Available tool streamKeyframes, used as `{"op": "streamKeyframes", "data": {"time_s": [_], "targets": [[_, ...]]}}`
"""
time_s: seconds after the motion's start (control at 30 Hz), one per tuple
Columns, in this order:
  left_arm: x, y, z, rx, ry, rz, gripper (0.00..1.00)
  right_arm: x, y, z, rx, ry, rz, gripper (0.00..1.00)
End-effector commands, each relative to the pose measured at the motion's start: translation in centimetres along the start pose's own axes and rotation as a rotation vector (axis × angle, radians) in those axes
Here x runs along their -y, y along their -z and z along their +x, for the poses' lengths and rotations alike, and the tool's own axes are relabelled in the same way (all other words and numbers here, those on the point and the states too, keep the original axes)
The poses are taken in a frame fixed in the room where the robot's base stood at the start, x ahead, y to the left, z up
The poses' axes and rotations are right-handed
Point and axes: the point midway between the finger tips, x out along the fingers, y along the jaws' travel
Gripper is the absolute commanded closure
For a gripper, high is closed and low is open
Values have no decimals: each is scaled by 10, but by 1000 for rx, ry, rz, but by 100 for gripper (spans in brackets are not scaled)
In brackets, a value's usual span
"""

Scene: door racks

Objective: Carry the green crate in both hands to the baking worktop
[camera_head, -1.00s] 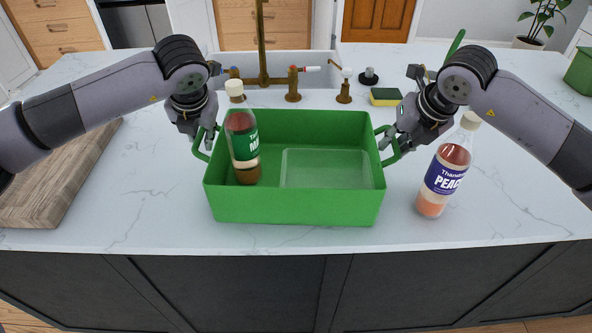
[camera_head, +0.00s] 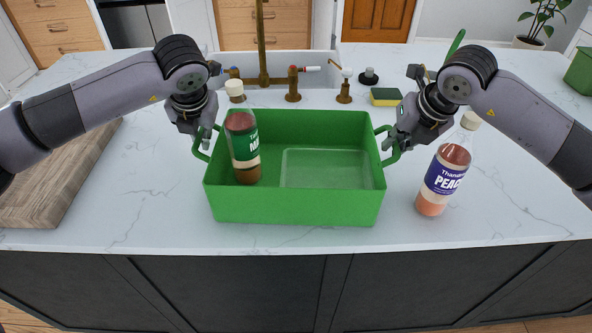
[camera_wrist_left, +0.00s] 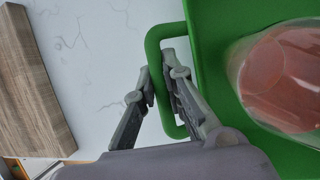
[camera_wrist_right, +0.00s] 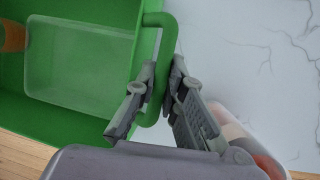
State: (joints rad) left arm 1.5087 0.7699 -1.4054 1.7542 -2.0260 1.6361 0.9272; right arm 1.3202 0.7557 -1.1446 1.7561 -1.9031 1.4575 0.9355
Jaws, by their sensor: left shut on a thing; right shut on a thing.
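The green crate (camera_head: 295,208) sits on the white marble worktop in the head view. A bottle with a white cap and green label (camera_head: 243,147) stands inside it at the left, beside a clear rectangular container (camera_head: 328,168). My left gripper (camera_head: 203,138) is shut on the crate's left handle; in the left wrist view the fingers (camera_wrist_left: 160,88) lie on both sides of the handle bar. My right gripper (camera_head: 389,140) is shut on the right handle, its fingers (camera_wrist_right: 155,88) on both sides of the bar in the right wrist view.
A peach-labelled bottle (camera_head: 445,170) stands just right of the crate, under my right arm. A wooden board (camera_head: 58,185) lies at the left. Behind the crate are a sink with a brass tap (camera_head: 263,60) and a sponge (camera_head: 385,97). Another green box (camera_head: 580,72) is at the far right.

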Motion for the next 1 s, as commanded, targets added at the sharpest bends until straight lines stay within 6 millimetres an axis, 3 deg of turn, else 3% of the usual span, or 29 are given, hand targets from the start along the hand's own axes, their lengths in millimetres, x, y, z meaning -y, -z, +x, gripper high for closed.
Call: {"op": "streamKeyframes", "data": {"time_s": [0.27, 0.73, 1.0], "targets": [[-2, -4, -7, 5, -1, -4, 100, -2, -4, -7, 4, -1, -1, 100], [-10, -19, -43, 4, -1, -4, 100, -9, -18, -43, 3, -1, -1, 100], [-11, -21, -47, 4, -1, -4, 100, -10, -20, -47, 2, 0, -1, 100]]}}
